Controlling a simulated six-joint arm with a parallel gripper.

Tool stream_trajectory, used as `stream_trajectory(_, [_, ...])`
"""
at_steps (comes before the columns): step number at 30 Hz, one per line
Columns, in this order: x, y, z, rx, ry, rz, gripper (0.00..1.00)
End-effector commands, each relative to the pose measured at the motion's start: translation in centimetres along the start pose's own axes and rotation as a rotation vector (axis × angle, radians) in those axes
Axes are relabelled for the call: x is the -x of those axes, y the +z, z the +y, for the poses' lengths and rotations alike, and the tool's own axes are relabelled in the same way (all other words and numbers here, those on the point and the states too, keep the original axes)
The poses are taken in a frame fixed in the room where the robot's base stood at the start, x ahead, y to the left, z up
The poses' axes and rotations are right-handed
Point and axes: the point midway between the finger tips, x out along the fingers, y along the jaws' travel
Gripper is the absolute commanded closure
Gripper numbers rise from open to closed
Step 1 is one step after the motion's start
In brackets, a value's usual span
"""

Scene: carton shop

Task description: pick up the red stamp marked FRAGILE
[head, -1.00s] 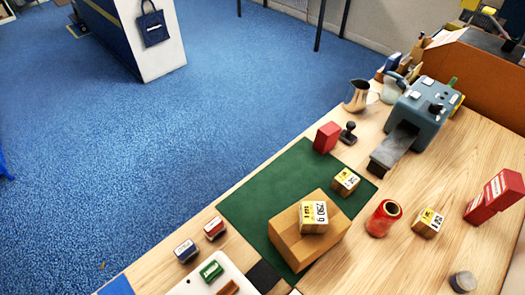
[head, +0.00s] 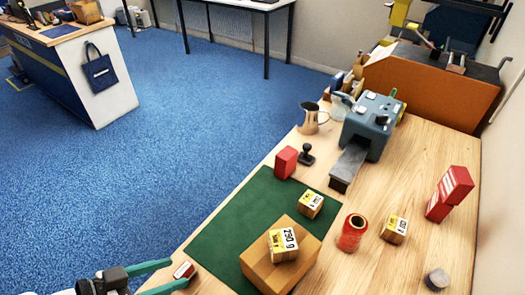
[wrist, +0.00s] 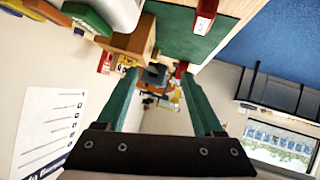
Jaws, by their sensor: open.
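A small red stamp block (head: 184,270) with a pale label lies at the near left edge of the wooden table, beside the green mat. Its lettering is too small to read. My gripper (head: 178,273) enters from the lower left with its two teal fingers apart. In the head view the fingertips appear close on either side of the red stamp. In the wrist view my gripper (wrist: 160,76) is empty between the fingers, and the red stamp (wrist: 205,15) shows near the top, above and right of the fingertips. I cannot tell whether a finger touches it.
A cardboard box (head: 283,262) with a small labelled carton (head: 284,243) on it stands on the green mat (head: 222,230). A red box (head: 286,162), black-handled stamp (head: 306,154), red roll (head: 352,232) and grey-blue machine (head: 370,125) stand farther back. A green block (wrist: 87,18) shows in the wrist view.

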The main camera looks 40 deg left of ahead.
Motion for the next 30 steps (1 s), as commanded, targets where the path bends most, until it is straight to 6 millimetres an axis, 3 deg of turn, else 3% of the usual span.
stream_trajectory(1, [2.5,3.2,-1.1,-0.020,-0.088,0.071,0.31])
stream_trajectory(3, [5.1,6.2,-1.9,-0.069,-0.188,0.136,0.31])
stream_trajectory(5, [6.3,7.6,-2.1,-0.096,-0.241,0.164,0.31])
stream_trajectory(7, [6.2,8.0,-2.3,-0.109,-0.263,0.176,0.31])
stream_trajectory(15, [-0.9,6.6,-4.1,-0.109,-0.260,0.175,0.31])
stream_trajectory(27, [-7.6,5.7,-5.3,-0.108,-0.260,0.173,0.31])
stream_trajectory(30, [-8.3,5.6,-5.6,-0.107,-0.262,0.172,0.31])
